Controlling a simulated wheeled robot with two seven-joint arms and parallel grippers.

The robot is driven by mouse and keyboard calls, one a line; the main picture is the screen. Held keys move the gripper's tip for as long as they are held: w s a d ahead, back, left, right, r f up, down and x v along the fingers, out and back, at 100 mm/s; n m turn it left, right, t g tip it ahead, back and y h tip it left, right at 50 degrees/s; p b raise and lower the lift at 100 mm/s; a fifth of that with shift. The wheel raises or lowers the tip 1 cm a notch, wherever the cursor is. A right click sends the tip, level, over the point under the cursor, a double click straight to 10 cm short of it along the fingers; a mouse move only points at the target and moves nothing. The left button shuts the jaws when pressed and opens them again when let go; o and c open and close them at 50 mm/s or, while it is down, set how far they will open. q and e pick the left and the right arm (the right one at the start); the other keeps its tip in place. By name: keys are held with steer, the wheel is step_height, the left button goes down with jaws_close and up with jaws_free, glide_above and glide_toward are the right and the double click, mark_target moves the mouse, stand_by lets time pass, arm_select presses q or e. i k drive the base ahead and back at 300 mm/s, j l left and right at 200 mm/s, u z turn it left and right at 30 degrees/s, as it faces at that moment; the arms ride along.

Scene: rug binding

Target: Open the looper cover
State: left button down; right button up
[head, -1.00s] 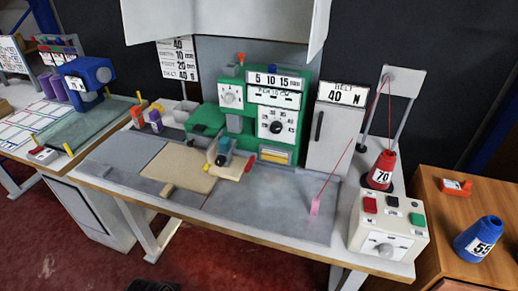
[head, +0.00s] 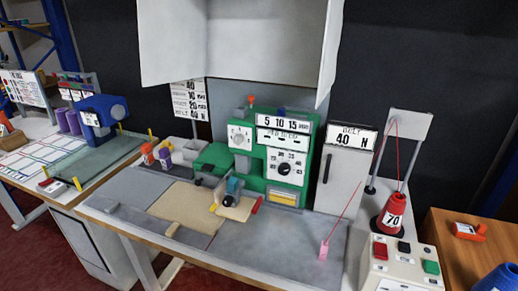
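The green binding machine (head: 258,168) stands on the workbench, with a white dial at its left and a numbered dial panel (head: 286,165) on its front. A low grey-framed panel with a yellow strip (head: 283,199) sits at the foot of its front. I cannot tell for sure which part is the looper cover, or whether it is open. A small blue and dark presser part (head: 233,188) stands on a cream plate in front of the machine. Neither of my grippers shows in the head view.
A grey cabinet (head: 341,180) marked 40 N stands right of the machine. A red thread cone (head: 392,214) and a control box (head: 400,265) are at the right, with a thread running down to a pink block (head: 323,250). The grey front bench top (head: 270,245) is mostly clear.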

mark_target(218, 154)
steer(key=i+j+z, duration=0.1)
steer(key=j, duration=0.35)
steer(key=i+j+z, duration=0.1)
steer(key=j, duration=0.4)
steer(key=j+z, duration=0.1)
steer(key=j, duration=0.35)
steer(key=i, duration=0.05)
